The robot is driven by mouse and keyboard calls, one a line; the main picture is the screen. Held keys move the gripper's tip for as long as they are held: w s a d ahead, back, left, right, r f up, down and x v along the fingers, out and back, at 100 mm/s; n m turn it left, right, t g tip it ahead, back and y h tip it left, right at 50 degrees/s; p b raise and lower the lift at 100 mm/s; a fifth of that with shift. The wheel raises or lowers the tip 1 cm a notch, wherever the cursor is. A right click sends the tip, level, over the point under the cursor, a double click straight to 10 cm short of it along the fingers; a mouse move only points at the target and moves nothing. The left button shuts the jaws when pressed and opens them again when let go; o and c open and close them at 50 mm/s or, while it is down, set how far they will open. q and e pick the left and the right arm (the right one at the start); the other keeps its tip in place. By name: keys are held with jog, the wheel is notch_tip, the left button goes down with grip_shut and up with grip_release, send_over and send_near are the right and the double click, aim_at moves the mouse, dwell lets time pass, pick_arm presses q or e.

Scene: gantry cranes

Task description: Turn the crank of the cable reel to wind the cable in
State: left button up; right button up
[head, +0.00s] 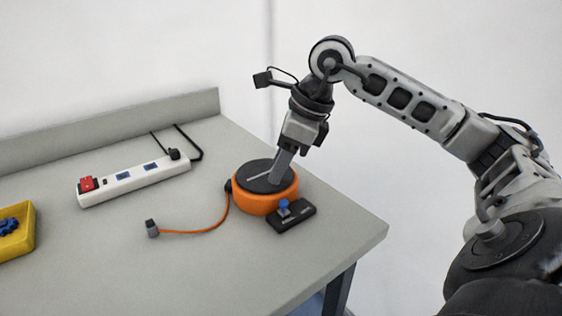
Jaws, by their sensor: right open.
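The cable reel (266,201) is a round orange drum with a dark top, standing near the right end of the table. A grey bar lies across its top. The crank's handle cannot be told apart from the fingers. My left gripper is not in view.
A small black box with a blue knob (284,208) sits against the reel's front right. A white power strip (134,181) with a red switch lies behind left. A yellow bin (17,232) stands at the left edge. The table (200,280) is clear in front.

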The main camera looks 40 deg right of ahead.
grip_shut()
jog(key=shift+a+m, duration=0.15)
jog(key=shift+m, duration=0.25)
